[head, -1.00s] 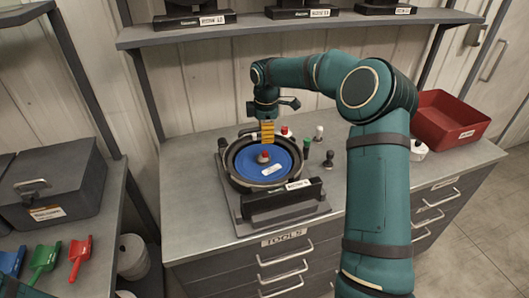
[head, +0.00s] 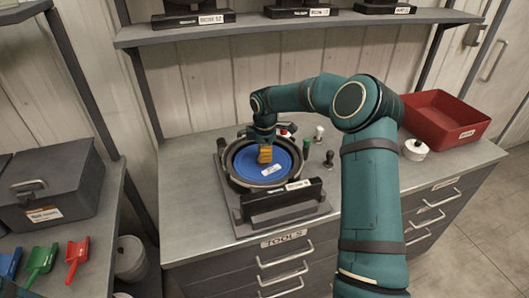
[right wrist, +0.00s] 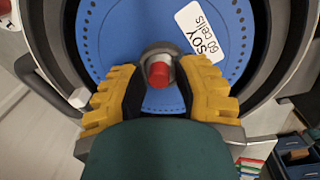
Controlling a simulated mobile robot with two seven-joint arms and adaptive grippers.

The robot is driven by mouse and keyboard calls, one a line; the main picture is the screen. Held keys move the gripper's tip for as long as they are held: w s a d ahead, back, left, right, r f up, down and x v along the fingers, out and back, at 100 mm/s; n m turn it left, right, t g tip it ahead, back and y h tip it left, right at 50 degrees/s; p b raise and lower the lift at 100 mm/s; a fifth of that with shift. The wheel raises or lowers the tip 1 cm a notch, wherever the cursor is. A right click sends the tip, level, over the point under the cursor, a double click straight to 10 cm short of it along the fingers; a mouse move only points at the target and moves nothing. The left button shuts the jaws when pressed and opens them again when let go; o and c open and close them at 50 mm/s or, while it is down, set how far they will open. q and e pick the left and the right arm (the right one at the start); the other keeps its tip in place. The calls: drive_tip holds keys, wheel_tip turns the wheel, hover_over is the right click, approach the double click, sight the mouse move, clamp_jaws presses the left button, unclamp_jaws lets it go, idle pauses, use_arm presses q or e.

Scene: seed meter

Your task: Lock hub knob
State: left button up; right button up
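The seed meter (head: 231,174) lies on the workbench, with a blue seed disc (head: 284,157) inside its dark round housing. The disc carries a white label reading SOY 60 cells (right wrist: 200,32). The hub knob (right wrist: 158,72) has a red top on a grey hub and shows in the right wrist view; in the head view my fingers hide it. My right gripper (head: 265,156) points down over the hub. Its yellow fingers (right wrist: 160,90) are apart, one on each side of the knob, with gaps visible beside the red top. My left gripper is not in view.
Green (head: 306,146) and black (head: 329,157) knobbed tools stand right of the meter, with a white-topped one (head: 319,131) behind. A white pot (head: 415,150) and red bin (head: 442,122) are farther right. The bench's left side is clear. A shelf (head: 290,31) runs behind.

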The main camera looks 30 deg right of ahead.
clamp_jaws()
drive_tip(key=m, duration=0.3)
drive_tip(key=shift+m, duration=0.4)
drive_tip(key=m, duration=0.4)
drive_tip(key=shift+w+m+p, duration=0.1)
drive_tip(key=shift+m+p, duration=0.2)
drive_tip(key=m, duration=0.4)
drive_tip(key=shift+m+g, duration=0.3)
drive_tip(key=m+p, duration=0.1)
drive_tip(key=m, duration=0.3)
drive_tip(key=shift+m, duration=0.4)
